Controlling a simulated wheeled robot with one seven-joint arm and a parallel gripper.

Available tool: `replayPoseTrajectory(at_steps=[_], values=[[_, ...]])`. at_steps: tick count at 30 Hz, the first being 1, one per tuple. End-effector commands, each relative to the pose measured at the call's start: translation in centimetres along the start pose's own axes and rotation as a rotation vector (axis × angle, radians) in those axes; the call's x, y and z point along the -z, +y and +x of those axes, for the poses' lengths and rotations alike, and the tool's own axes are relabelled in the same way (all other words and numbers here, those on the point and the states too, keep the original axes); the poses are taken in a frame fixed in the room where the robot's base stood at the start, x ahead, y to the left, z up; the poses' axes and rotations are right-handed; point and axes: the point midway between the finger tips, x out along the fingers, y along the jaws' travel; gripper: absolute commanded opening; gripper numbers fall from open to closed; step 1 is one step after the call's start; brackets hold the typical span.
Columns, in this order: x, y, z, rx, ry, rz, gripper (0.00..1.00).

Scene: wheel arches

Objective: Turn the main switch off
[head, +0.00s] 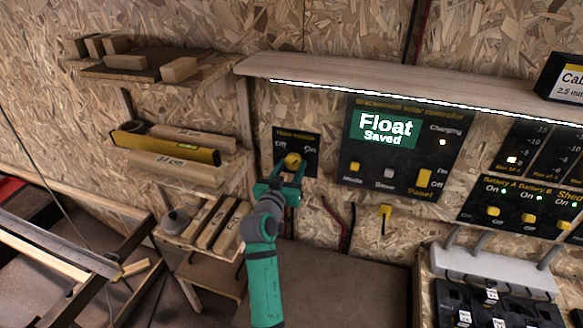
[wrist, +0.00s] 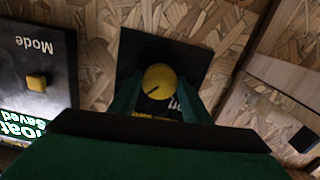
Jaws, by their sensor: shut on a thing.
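The main switch is a yellow round knob (head: 292,160) on a small black panel (head: 311,142) marked "Off" and "On", fixed to the chipboard wall. The knob also shows in the wrist view (wrist: 159,82), with a dark pointer line on it. My gripper (head: 288,176) reaches up to the knob from below, and its two green fingers stand on either side of it in the wrist view (wrist: 160,95). The gripper is shut on the knob. The fingers cover part of the panel's lettering, and I cannot tell exactly which label the pointer faces.
A black solar controller panel (head: 385,178) with a screen reading "Float Saved" is to the right. A wooden shelf (head: 400,91) with a light strip juts out above. Small shelves with wood pieces (head: 180,69) and a yellow level (head: 160,149) are at left.

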Motion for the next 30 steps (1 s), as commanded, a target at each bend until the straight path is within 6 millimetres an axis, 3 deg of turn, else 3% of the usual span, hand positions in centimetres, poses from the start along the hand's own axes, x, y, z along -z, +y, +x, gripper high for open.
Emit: replayPoseTrajectory(at_steps=[30], values=[[0.09,0.27,-0.01,0.0,-0.001,-0.927,0.21]])
